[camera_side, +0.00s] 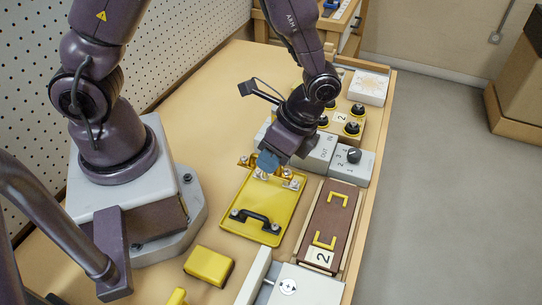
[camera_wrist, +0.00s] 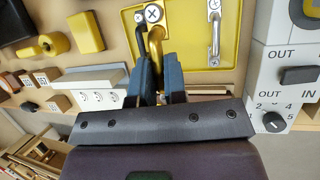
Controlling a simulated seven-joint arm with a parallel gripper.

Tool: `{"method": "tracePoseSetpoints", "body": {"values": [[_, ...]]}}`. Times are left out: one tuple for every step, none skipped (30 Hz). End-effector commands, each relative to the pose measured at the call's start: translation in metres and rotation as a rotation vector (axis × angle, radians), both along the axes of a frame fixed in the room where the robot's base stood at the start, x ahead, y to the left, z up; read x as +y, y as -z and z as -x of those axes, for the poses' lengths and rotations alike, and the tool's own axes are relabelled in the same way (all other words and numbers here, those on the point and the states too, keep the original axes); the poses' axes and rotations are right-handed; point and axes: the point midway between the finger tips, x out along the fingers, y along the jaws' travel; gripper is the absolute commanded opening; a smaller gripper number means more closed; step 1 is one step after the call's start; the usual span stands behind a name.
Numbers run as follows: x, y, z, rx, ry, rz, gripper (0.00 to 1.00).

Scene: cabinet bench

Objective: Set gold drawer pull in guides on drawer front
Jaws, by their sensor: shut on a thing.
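My gripper (camera_side: 268,163) has blue fingers and is low over the far end of a yellow tray (camera_side: 272,207). In the wrist view its fingers (camera_wrist: 159,80) are shut on the gold drawer pull (camera_wrist: 155,45), which stands out between and beyond them. In the side view, a gold part (camera_side: 245,161) shows beside the fingers; the rest is partly hidden. I cannot tell whether the pull touches the tray. The brown drawer front (camera_side: 322,222) lies to the right of the tray, with two yellow bracket-shaped guides (camera_side: 326,241) and a label "2". The space between the guides is empty.
A black handle (camera_side: 255,217) and a silver handle (camera_wrist: 214,32) lie on the tray. Grey switch boxes (camera_side: 352,160) and black knobs (camera_side: 352,128) stand to the right and behind. A yellow block (camera_side: 208,265) and a grey box (camera_side: 305,287) are in front.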

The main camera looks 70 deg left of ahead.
Motion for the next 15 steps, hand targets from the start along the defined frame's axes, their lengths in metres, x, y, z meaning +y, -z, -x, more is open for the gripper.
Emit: {"method": "tracePoseSetpoints", "body": {"values": [[0.000,0.000,0.000,-0.001,0.000,-0.001,0.00],[0.000,0.000,0.000,-0.002,0.000,-0.002,0.00],[0.000,0.000,0.000,-0.007,0.002,-0.006,0.00],[0.000,0.002,0.001,-0.011,0.001,-0.012,0.00],[-0.001,0.004,0.000,-0.015,-0.004,-0.016,0.00],[-0.004,0.006,-0.003,-0.021,-0.026,-0.021,0.00],[-0.008,0.008,-0.007,-0.023,-0.057,-0.025,0.00],[-0.012,0.009,-0.010,-0.026,-0.101,-0.027,0.00],[-0.017,0.011,-0.014,-0.029,-0.171,-0.032,0.00],[-0.022,0.012,-0.019,-0.030,-0.235,-0.035,0.00],[-0.027,0.013,-0.023,-0.030,-0.306,-0.038,0.00],[-0.034,0.015,-0.029,-0.031,-0.413,-0.044,0.00],[-0.040,0.015,-0.035,-0.031,-0.499,-0.048,0.00],[-0.046,0.016,-0.040,-0.030,-0.587,-0.052,0.00],[-0.053,0.017,-0.047,-0.029,-0.711,-0.057,0.00]]}}
